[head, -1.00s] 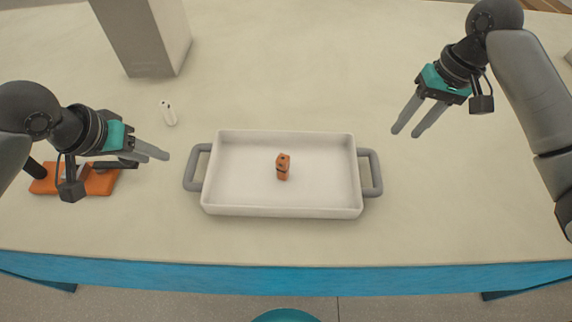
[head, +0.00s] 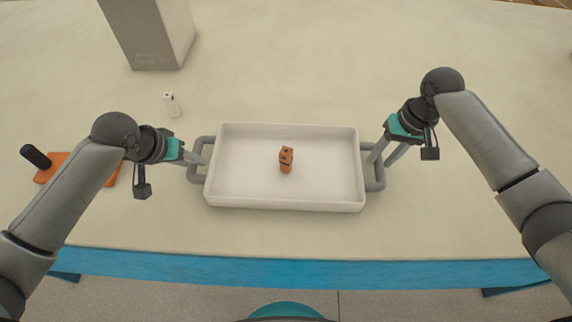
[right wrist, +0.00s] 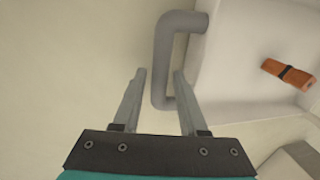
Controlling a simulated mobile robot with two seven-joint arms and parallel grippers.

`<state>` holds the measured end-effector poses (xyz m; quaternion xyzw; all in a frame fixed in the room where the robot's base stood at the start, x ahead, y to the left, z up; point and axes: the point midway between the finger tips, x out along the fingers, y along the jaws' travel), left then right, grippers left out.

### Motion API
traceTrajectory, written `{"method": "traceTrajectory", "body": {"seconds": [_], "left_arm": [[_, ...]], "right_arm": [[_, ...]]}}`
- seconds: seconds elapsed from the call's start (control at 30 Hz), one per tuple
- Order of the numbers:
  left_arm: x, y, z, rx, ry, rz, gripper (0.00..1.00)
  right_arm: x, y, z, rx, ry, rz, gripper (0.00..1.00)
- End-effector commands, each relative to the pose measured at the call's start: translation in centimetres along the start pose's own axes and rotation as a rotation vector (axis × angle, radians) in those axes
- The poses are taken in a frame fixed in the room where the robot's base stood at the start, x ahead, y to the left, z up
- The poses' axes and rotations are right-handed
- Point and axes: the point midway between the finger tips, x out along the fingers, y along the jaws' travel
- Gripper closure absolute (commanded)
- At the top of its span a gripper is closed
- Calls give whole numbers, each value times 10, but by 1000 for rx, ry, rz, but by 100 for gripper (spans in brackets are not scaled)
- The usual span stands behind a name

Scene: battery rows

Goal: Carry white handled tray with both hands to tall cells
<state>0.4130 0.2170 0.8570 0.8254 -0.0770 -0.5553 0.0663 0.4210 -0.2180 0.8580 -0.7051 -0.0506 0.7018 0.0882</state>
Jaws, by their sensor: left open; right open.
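The white tray (head: 240,195) with grey side handles lies on the table in the middle of the head view. An orange-brown block with a dark band (head: 286,160) is inside it, also seen in the right wrist view (right wrist: 290,74). My left gripper (head: 201,160) is open at the left handle (head: 194,172). My right gripper (head: 380,160) is open at the right handle (head: 379,172). In the right wrist view the right handle (right wrist: 163,60) reaches between the two open fingers, apart from a firm grip. Whether the left fingers straddle their handle is hard to tell.
A tall grey box (head: 150,35) stands at the back left. A small white cell-like object (head: 171,104) stands behind the tray's left side. An orange item with a black handle (head: 50,167) lies partly behind my left arm. The back right of the table is clear.

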Motion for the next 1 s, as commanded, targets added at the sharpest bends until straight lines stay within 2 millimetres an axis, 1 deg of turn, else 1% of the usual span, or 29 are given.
{"method": "traceTrajectory", "body": {"seconds": [0.03, 0.1, 0.23, 0.6, 0.9, 0.97, 1.0], "left_arm": [[6, 0, -1, -3, 1, 0, 58], [12, 0, -1, -3, 1, 1, 58], [20, 0, 0, -1, 1, 1, 58], [23, 0, 0, -1, 1, 0, 58], [22, 0, 0, -1, 1, 0, 92], [22, 0, 0, -1, 1, 0, 98], [22, 0, 0, -1, 1, 0, 100]], "right_arm": [[6, 0, 0, 0, -2, 0, 58], [13, 0, 0, 0, -1, 0, 58], [20, 0, 0, 0, 1, -1, 58], [23, 0, 0, 0, 0, 0, 58], [23, 0, 0, 0, 1, 0, 92], [22, 0, 0, 0, 1, 0, 98], [22, 0, 0, 0, 1, 0, 100]]}}
